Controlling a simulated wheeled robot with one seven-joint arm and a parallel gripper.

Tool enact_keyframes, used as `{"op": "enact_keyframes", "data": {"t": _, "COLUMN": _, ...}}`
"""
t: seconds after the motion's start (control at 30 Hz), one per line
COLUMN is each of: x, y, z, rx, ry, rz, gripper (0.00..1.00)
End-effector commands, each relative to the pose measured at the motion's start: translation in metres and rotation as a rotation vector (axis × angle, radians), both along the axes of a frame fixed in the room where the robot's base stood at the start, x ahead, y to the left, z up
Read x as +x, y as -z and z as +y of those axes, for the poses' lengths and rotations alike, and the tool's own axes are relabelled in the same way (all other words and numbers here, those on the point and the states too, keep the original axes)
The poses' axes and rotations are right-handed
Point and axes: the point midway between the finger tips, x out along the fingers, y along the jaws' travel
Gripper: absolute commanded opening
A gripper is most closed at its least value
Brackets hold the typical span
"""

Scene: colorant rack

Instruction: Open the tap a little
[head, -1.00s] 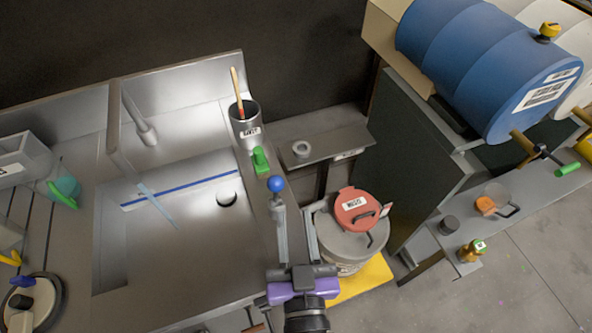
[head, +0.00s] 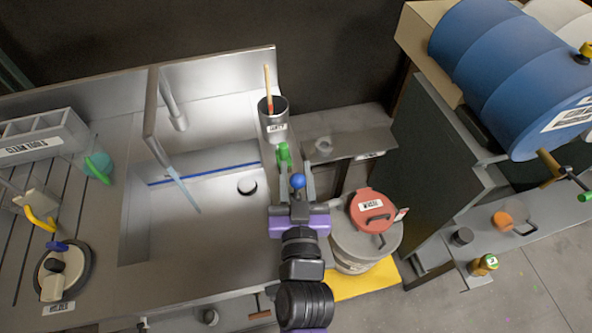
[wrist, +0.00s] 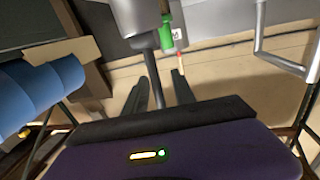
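A grey spout (head: 176,112) stands at the back of the steel sink (head: 135,225). On the sink's right edge are a blue ball knob (head: 298,181) and, behind it, a green handle (head: 284,154); I cannot tell which one works the spout. My gripper (head: 298,192) is over that edge, around or just above the blue knob. In the wrist view its two dark fingers (wrist: 159,90) stand apart, with a grey post (wrist: 150,40) beyond the gap. The green handle (wrist: 166,30) shows past them. Contact with the knob cannot be made out.
A steel pot (head: 273,121) with a brush stands behind the green handle. A red lid (head: 371,209) lies on a bucket to the right. A blue drum (head: 500,70) lies on a stand at the far right. A tool rest (head: 38,143) is at left.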

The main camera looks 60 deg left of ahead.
Motion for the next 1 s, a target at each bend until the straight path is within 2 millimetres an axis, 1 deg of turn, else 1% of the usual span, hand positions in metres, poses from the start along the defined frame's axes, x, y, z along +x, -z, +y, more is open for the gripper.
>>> {"op": "enact_keyframes", "data": {"t": 0.1, "x": 0.0001, "y": 0.0001, "z": -0.0003, "rx": 0.000, "ry": 0.000, "rz": 0.000, "gripper": 0.32}}
{"op": "enact_keyframes", "data": {"t": 0.13, "x": 0.0000, "y": 0.0002, "z": -0.0004, "rx": 0.000, "ry": 0.000, "rz": 0.000, "gripper": 0.28}}
{"op": "enact_keyframes", "data": {"t": 0.2, "x": 0.0000, "y": 0.0002, "z": -0.0004, "rx": 0.000, "ry": 0.000, "rz": 0.000, "gripper": 0.14}}
{"op": "enact_keyframes", "data": {"t": 0.27, "x": 0.0000, "y": 0.0001, "z": -0.0004, "rx": 0.000, "ry": 0.000, "rz": 0.000, "gripper": 0.02}}
{"op": "enact_keyframes", "data": {"t": 0.3, "x": 0.0000, "y": 0.0001, "z": -0.0004, "rx": 0.000, "ry": 0.000, "rz": 0.000, "gripper": 0.00}}
{"op": "enact_keyframes", "data": {"t": 1.0, "x": -0.0001, "y": 0.0001, "z": -0.0008, "rx": 0.000, "ry": 0.001, "rz": 0.000, "gripper": 0.00}}
